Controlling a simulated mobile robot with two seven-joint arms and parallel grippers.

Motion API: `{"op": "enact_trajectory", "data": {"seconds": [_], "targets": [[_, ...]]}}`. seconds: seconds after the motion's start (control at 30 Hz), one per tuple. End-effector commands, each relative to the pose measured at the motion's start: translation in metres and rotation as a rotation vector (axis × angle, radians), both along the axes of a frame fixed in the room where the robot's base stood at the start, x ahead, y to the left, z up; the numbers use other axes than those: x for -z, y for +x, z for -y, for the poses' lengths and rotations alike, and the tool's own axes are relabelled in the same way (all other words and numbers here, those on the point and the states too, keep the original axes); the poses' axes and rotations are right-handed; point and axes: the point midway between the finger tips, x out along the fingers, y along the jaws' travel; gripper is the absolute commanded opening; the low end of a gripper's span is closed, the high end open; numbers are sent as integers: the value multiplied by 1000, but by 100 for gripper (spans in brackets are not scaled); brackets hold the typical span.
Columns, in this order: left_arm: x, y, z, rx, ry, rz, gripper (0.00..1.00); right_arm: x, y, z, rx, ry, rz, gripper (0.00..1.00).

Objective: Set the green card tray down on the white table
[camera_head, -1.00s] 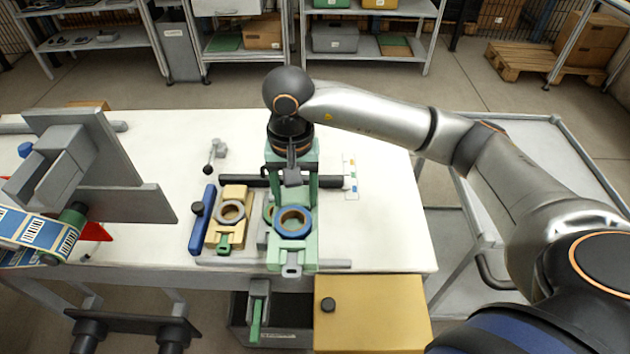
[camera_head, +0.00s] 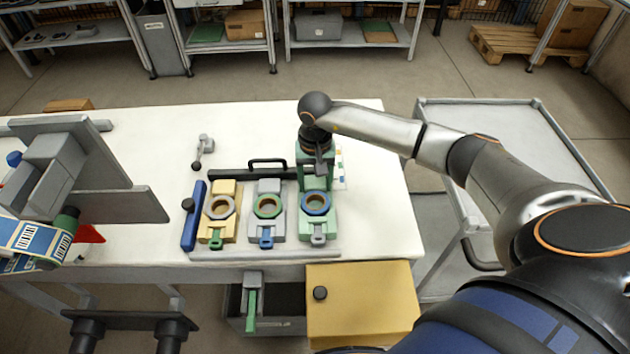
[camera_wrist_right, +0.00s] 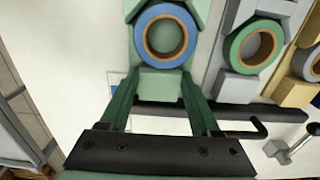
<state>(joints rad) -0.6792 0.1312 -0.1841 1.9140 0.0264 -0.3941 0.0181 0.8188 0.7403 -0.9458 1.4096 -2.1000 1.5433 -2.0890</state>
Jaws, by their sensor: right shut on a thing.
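The pale green card tray (camera_head: 319,228) carries a blue-rimmed reel (camera_head: 316,202) and is the rightmost of three trays in a row near the front edge of the white table (camera_head: 370,150). My right gripper (camera_head: 316,182) is shut on its far end, reaching down from above. In the right wrist view the green tray (camera_wrist_right: 160,86) lies between the two green fingers of the gripper (camera_wrist_right: 160,100). I cannot tell whether its underside touches the table. My left gripper is not in view.
A grey tray (camera_head: 279,228) with a green reel stands close left of the green tray, then a yellow tray (camera_head: 217,222) and a blue bar (camera_head: 193,225). A black handled bar (camera_head: 230,174) lies behind them. The table's right side is clear.

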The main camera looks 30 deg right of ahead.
Motion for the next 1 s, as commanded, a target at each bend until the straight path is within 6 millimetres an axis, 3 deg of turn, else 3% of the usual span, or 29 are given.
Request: {"op": "enact_trajectory", "data": {"seconds": [0.4,0.43,0.7,1.0], "targets": [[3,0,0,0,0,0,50,10,1,0,1,1,3,0],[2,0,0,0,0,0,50,9,1,0,1,0,2,66],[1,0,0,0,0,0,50,9,0,0,1,0,2,94],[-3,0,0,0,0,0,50,5,0,0,1,0,1,94]]}}
